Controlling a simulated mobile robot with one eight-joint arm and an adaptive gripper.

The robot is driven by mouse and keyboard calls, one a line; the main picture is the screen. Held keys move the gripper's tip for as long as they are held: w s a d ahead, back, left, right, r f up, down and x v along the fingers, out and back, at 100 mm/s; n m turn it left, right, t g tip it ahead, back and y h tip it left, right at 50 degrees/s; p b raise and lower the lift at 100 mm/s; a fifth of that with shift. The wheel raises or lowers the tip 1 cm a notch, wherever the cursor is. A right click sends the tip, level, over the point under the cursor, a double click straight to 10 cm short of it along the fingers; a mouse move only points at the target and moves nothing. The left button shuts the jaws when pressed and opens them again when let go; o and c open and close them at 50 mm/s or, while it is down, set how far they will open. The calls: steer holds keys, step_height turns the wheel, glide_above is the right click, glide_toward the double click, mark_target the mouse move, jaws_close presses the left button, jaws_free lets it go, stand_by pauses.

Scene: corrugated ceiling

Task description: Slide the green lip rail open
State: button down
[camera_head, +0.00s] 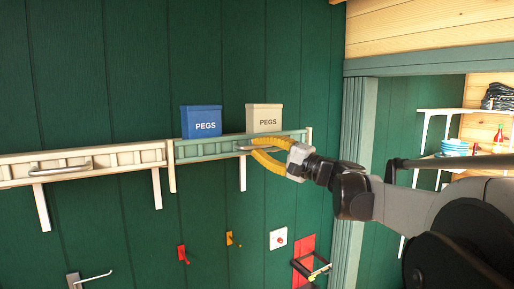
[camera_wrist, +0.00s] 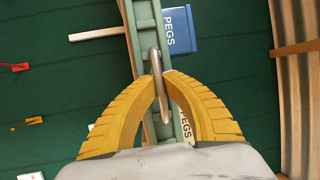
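The green lip rail (camera_head: 208,149) runs along the front of the right-hand shelf in the head view. It also shows in the wrist view (camera_wrist: 145,22), running away from me. A metal bar handle (camera_wrist: 154,57) is fixed to it. My gripper (camera_head: 252,146) has curved yellow fingers, which meet the handle near the rail's middle. In the wrist view my gripper's fingertips (camera_wrist: 160,77) are drawn together on both sides of the handle, with the bar between them. The handle is partly hidden by the fingers in the head view.
A blue PEGS box (camera_head: 201,122) and a cream PEGS box (camera_head: 264,118) stand behind the rail. A cream rail (camera_head: 110,160) with its own handle adjoins on the left. Brackets hang below. A doorway post (camera_head: 352,150) stands to the right.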

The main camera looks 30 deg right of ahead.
steer(key=shift+f, duration=0.1)
step_height(320, 180, down, 6)
steer(key=b, duration=0.4)
steer(key=c, duration=1.5)
jaws_free()
steer(key=v, duration=1.2)
steer(key=shift+f, duration=0.1)
